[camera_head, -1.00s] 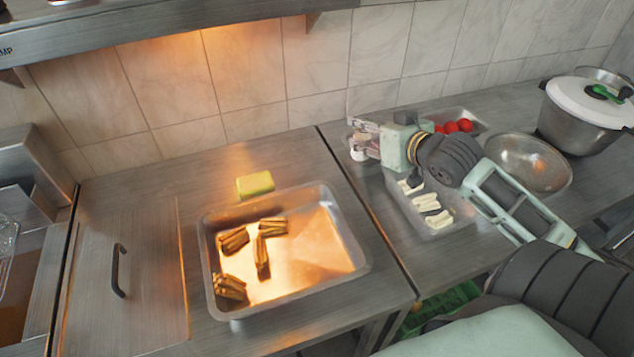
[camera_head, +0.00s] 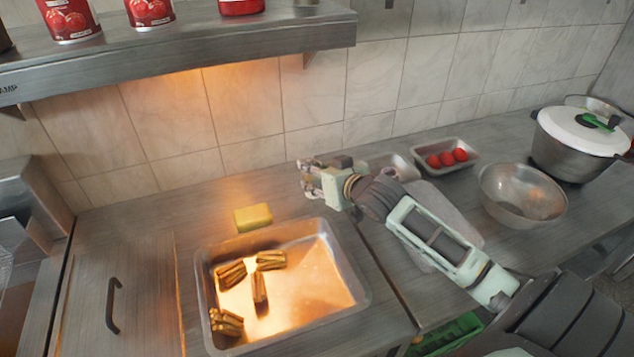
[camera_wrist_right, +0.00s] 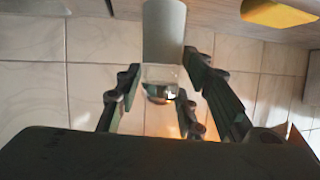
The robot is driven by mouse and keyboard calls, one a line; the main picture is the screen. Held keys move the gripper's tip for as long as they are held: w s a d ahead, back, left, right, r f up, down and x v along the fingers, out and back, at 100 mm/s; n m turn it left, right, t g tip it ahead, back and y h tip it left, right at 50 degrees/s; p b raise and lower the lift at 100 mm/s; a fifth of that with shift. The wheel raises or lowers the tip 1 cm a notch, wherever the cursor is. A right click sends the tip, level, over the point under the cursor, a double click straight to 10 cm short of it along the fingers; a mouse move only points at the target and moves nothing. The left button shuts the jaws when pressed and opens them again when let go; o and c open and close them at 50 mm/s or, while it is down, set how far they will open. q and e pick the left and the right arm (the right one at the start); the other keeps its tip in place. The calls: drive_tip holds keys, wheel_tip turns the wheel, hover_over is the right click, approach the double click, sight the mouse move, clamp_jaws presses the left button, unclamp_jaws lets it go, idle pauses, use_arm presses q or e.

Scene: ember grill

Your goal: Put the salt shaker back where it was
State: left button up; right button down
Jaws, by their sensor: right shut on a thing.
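My right gripper (camera_head: 312,178) is above the counter, behind and right of the yellow block. In the right wrist view the gripper (camera_wrist_right: 163,95) has its fingers on both sides of the salt shaker (camera_wrist_right: 163,35). The shaker has a pale cylindrical body and a clear and shiny end between the fingers. In the head view the shaker cannot be made out clearly at the gripper. My left gripper is not in view.
A yellow block (camera_head: 253,217) lies behind a metal tray (camera_head: 356,262) with several browned pieces. A tomato tray (camera_head: 447,170), a steel bowl (camera_head: 522,196) and a lidded pot (camera_head: 578,142) stand right. A shelf (camera_head: 180,50) with red cans overhangs the left counter.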

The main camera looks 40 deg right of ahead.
sight(319, 185)
wheel_tip(319, 185, down, 3)
drive_tip(key=shift+s+f+p, duration=0.1)
drive_tip(key=shift+f+p, duration=0.1)
drive_tip(key=shift+p, duration=0.15)
drive_tip(key=shift+f, duration=0.2)
drive_tip(key=shift+f, duration=0.15)
drive_tip(key=c, duration=1.2)
unclamp_jaws()
